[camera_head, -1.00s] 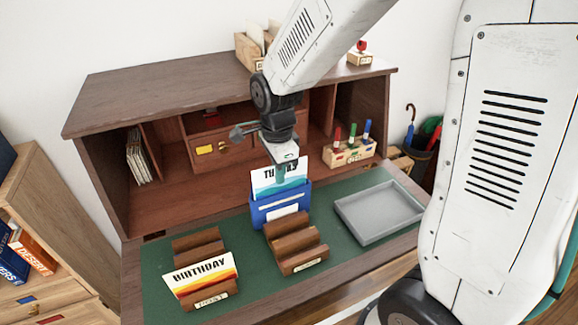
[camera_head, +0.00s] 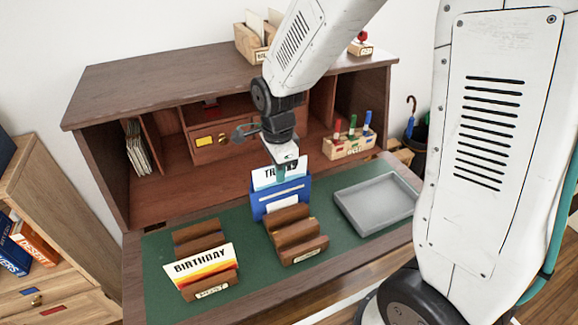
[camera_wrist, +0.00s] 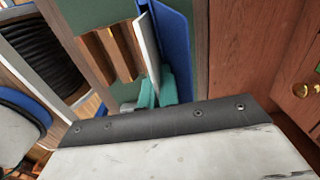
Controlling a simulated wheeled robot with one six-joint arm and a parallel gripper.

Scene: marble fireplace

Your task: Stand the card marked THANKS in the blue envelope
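The THANKS card (camera_head: 262,178) stands upright, its lower part hidden in the blue envelope (camera_head: 291,185) and its upper part showing above the rim. My gripper (camera_head: 280,173) comes down from above and is shut on the card's top edge, covering the middle of the word. In the wrist view, the teal fingertips (camera_wrist: 160,90) sit on either side of the white card (camera_wrist: 148,45). The blue envelope (camera_wrist: 176,35) lies right beside the card there. The card's bottom edge is hidden.
A brown stepped holder (camera_head: 297,238) stands just in front of the envelope. The BIRTHDAY card (camera_head: 200,268) sits in a similar holder at left. A grey tray (camera_head: 378,204) lies at right.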

